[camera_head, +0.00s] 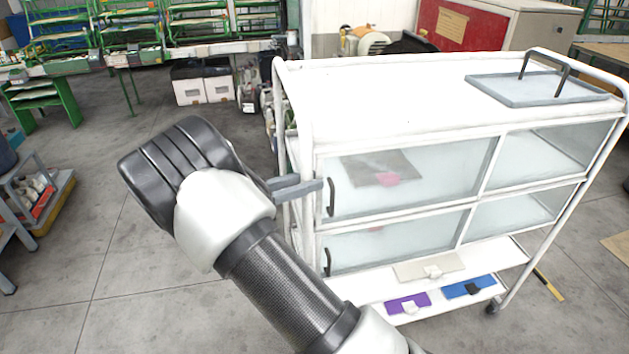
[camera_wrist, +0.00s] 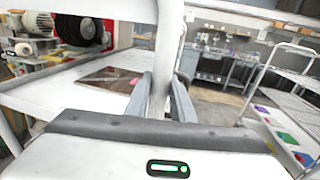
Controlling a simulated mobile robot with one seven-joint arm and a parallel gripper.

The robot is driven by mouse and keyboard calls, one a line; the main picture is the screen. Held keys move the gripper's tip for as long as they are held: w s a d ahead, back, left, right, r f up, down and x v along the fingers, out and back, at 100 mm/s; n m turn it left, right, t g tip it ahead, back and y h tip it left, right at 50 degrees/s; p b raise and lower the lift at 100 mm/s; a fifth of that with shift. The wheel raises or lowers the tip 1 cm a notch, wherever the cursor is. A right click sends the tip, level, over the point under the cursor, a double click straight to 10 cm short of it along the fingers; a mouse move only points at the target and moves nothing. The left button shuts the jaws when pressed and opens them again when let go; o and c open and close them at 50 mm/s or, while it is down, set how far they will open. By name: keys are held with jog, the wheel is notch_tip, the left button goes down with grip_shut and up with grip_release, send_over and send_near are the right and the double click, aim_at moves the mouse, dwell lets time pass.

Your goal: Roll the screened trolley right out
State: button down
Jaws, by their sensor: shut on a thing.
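The screened trolley (camera_head: 420,90) is white, with clear glazed panels, two dark handles at its left end and an open bottom shelf. It stands upright on the floor at the right of the head view. My gripper (camera_head: 316,187) is at its left end, at the near corner post. In the wrist view my gripper (camera_wrist: 162,84) has its two fingers on either side of a white upright post of the trolley (camera_wrist: 168,45), shut on it. Behind the glass lies a dark sheet with a pink piece (camera_head: 387,179). The far-side wheels are hidden.
A grey tray (camera_head: 520,92) with a dark handle lies on the trolley's top. Purple (camera_head: 393,305) and blue (camera_head: 462,288) pads lie on its bottom shelf. A small cart (camera_head: 62,183) stands far left. Green racks and benches line the back.

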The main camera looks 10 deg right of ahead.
jog(key=shift+a, duration=0.25)
jog(key=c, duration=1.5)
grip_release()
jog(key=shift+c, duration=0.2)
jog(key=b+v, duration=0.2)
jog(key=v, duration=1.5)
jog(key=shift+a, duration=0.25)
